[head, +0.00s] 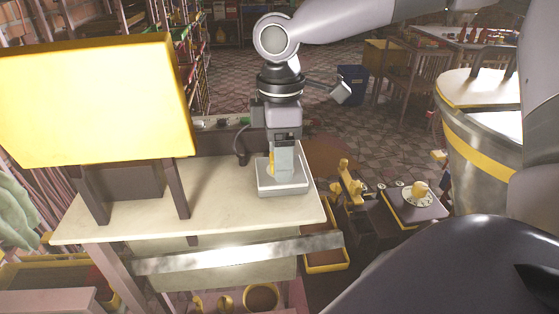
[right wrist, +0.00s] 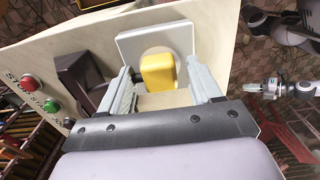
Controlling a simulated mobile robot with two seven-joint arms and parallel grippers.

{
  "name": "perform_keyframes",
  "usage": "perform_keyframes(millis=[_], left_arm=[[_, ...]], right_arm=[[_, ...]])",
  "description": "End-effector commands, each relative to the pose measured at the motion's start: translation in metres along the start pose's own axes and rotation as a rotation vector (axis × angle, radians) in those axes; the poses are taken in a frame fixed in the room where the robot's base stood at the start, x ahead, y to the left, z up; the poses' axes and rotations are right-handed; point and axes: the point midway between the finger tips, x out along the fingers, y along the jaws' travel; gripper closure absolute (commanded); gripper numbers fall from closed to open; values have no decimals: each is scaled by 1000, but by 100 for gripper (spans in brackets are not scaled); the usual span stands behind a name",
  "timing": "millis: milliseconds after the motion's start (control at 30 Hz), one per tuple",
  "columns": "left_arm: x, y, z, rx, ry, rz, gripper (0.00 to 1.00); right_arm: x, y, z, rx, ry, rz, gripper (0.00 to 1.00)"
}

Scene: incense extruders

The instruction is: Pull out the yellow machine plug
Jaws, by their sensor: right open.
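The yellow plug (right wrist: 158,72) is a small yellow block against a pale square socket plate (right wrist: 128,43). In the head view the plate (head: 290,188) lies on the cream tabletop, and only a sliver of the plug (head: 271,166) shows beside my gripper. My right gripper (head: 284,172) points down over the plate. In the right wrist view, its open fingers (right wrist: 165,88) stand on either side of the plug, with visible gaps; contact is not seen. A small arm end (right wrist: 271,88) at the right of the wrist view seems to be my left gripper; its jaws cannot be made out.
A large yellow panel (head: 95,100) on dark legs stands on the left of the cream tabletop (head: 225,215).

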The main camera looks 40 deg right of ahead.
Motion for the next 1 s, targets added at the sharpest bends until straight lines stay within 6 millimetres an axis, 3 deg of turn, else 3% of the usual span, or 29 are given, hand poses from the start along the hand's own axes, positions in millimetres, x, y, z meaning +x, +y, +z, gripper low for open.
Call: perform_keyframes(millis=[67,267,1000], left_arm=[[0,0,0,0,0,0,100],[0,0,0,0,0,-1,100],[0,0,0,0,0,-1,100]], right_arm=[[0,0,0,0,-1,0,36],[0,0,0,0,-1,0,98],[-23,0,0,0,1,2,100]])
